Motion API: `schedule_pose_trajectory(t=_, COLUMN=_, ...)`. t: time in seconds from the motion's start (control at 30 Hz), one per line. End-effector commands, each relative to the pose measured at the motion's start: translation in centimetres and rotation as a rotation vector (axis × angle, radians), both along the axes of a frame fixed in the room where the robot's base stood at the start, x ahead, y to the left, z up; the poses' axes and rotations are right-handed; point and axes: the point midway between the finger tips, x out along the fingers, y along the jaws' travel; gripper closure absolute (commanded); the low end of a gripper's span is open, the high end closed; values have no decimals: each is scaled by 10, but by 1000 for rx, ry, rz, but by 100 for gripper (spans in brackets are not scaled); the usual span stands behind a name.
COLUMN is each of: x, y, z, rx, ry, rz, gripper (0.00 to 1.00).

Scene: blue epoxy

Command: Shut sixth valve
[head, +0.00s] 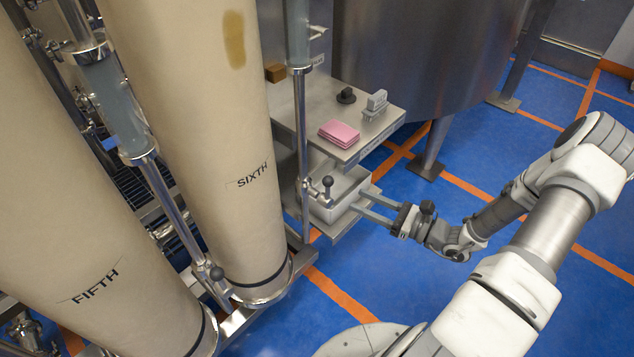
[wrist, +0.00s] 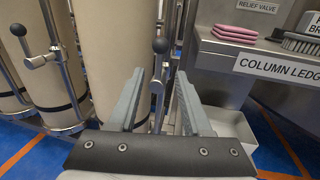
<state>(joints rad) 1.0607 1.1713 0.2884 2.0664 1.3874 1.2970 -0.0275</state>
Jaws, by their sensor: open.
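The sixth column (head: 245,215), a tan cylinder marked SIXTH, stands in the middle of the head view. A steel pipe runs down its right side and carries a valve with a black-knobbed lever (head: 327,183). In the wrist view this black knob (wrist: 160,45) stands on an upright stem, ahead of and between my fingers in the picture. My gripper (head: 360,201) is open and empty, reaching in from the right toward the valve. Its fingers also show in the wrist view (wrist: 160,76). I cannot tell whether either finger touches the lever.
The fifth column (head: 100,250) stands left with its own knobbed valve (head: 217,273). A steel ledge (head: 385,127) holds pink cloths (head: 339,133), a brush (head: 375,104) and a black knob (head: 346,96). A white bin (wrist: 236,130) sits below it. A large tank (head: 430,60) stands behind.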

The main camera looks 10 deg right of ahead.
Motion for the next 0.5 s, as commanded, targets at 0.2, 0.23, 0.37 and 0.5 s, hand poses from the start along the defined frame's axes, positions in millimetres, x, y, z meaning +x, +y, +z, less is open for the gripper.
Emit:
schedule_pose_trajectory(t=0.2, x=33, y=38, z=-1, rx=0, ry=0, rz=5, gripper=51)
schedule_pose_trajectory(t=0.23, x=37, y=42, z=-1, rx=0, ry=0, rz=5, gripper=51)
schedule_pose_trajectory(t=0.37, x=56, y=63, z=-1, rx=-1, ry=-1, rz=4, gripper=51)
schedule_pose_trajectory(t=0.5, x=73, y=81, z=-1, rx=-1, ry=-1, rz=4, gripper=51)
